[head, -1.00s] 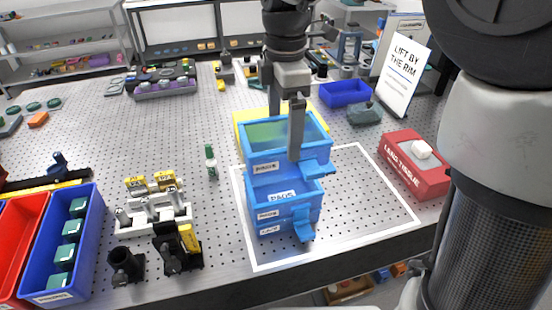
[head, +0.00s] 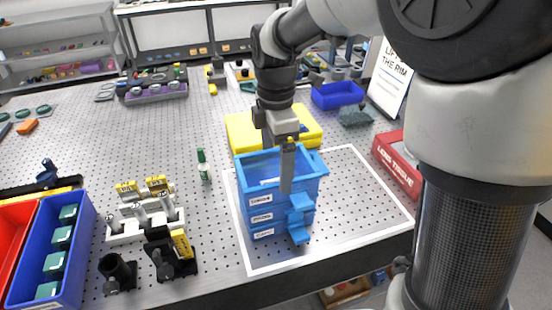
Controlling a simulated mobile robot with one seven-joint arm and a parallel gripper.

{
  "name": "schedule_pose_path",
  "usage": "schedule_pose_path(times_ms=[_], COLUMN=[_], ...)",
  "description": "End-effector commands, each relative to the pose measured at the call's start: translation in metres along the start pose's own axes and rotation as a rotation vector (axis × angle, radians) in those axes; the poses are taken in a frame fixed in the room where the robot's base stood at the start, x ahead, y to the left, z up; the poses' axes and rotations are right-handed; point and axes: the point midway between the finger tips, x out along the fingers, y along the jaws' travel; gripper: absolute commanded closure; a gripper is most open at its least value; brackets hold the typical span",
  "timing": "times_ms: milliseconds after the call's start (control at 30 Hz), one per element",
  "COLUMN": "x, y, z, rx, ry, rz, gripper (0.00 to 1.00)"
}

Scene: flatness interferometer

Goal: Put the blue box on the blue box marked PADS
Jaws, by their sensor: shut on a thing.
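The blue box (head: 305,187) is in my gripper, open side up and level. It sits squarely over the stack of blue boxes (head: 263,226), and I see no clear gap between them. The box marked PADS is directly below it in that stack; its large PADS lettering is not readable now. Small white labels line up down the left part of the front. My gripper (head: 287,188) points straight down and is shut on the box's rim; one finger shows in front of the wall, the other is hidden. Blue tabs (head: 299,220) project at the front.
The stack stands inside a white outline (head: 372,215) on the perforated table. A yellow block (head: 240,130) is close behind, a red box (head: 398,160) to the right. The outline's right part is clear.

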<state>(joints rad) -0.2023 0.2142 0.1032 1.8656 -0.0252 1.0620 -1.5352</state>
Motion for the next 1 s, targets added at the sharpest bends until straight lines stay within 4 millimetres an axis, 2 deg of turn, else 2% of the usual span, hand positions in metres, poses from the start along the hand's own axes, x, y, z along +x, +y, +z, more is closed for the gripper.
schedule_pose_path(times_ms=[267, 367, 467, 800, 1000], x=[0.000, -0.006, -0.019, -0.091, -0.117], y=[0.000, 0.000, 0.001, 0.001, 0.001], z=[0.000, 0.000, 0.000, 0.000, 0.000], rx=[0.000, 0.000, 0.000, 0.000, 0.000], ry=[0.000, 0.000, 0.000, 0.000, 0.000], rz=[-0.001, 0.001, 0.003, 0.003, 0.001], gripper=[0.00, 0.00, 0.00, 0.00, 0.00])
